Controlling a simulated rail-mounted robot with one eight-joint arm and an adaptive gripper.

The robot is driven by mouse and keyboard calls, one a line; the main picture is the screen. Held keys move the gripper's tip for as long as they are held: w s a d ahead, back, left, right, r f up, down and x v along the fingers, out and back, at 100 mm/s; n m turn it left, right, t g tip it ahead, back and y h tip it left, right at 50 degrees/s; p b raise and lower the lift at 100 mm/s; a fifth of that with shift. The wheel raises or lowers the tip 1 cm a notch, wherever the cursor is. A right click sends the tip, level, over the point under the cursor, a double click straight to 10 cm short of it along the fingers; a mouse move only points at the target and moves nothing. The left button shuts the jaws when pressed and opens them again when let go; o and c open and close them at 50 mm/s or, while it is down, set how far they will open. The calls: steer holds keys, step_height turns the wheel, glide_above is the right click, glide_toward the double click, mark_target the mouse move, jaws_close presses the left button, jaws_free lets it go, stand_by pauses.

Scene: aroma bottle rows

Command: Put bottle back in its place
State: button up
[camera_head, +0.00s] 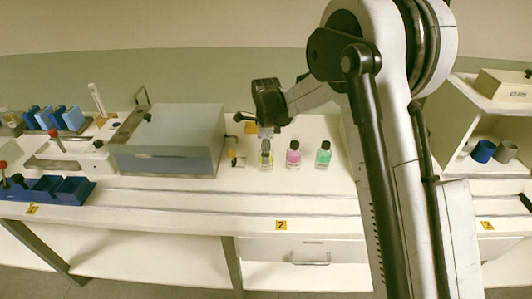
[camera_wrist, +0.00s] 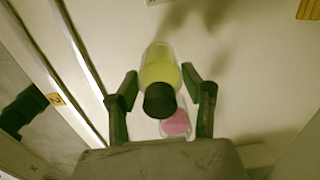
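My gripper (camera_head: 266,134) is directly above the yellow bottle, pointing down. In the wrist view the fingers of my gripper (camera_wrist: 160,84) are on either side of the yellow bottle (camera_wrist: 159,66), with narrow gaps visible, so it looks open. The pink bottle (camera_wrist: 175,124) is partly hidden there; the green one is not visible.
A large grey box-shaped device (camera_head: 170,140) stands left of the bottles, with a small orange-and-black item (camera_head: 233,157) between. Blue racks (camera_head: 55,189) lie at far left. A shelf unit with cups (camera_head: 483,151) is at right. The bench front before the bottles is clear.

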steer(key=o, duration=0.4)
steer(key=shift+c, duration=0.2)
steer(key=shift+r, duration=0.15)
step_height(320, 180, up, 12)
steer(key=shift+d+r+p, duration=0.1)
steer(key=shift+r+p, duration=0.1)
steer(key=shift+p, duration=0.1)
steer(key=s+d+r+n+t, duration=0.2)
steer(key=s+d+r+n, duration=0.2)
steer(key=s+d+r, duration=0.3)
steer(key=s+d+r+n+t, duration=0.1)
steer(key=s+d+r+n, duration=0.45)
steer(key=s, duration=0.45)
steer(key=s+d+f+n+t, duration=0.2)
steer(key=s+d+n, duration=0.2)
steer(key=s, duration=0.5)
steer(key=s+d+f+n+t, duration=0.2)
steer(key=s+d+n, duration=0.2)
steer(key=s, duration=0.5)
steer(key=shift+s+f+n, duration=0.35)
steer(key=shift+s, duration=0.05)
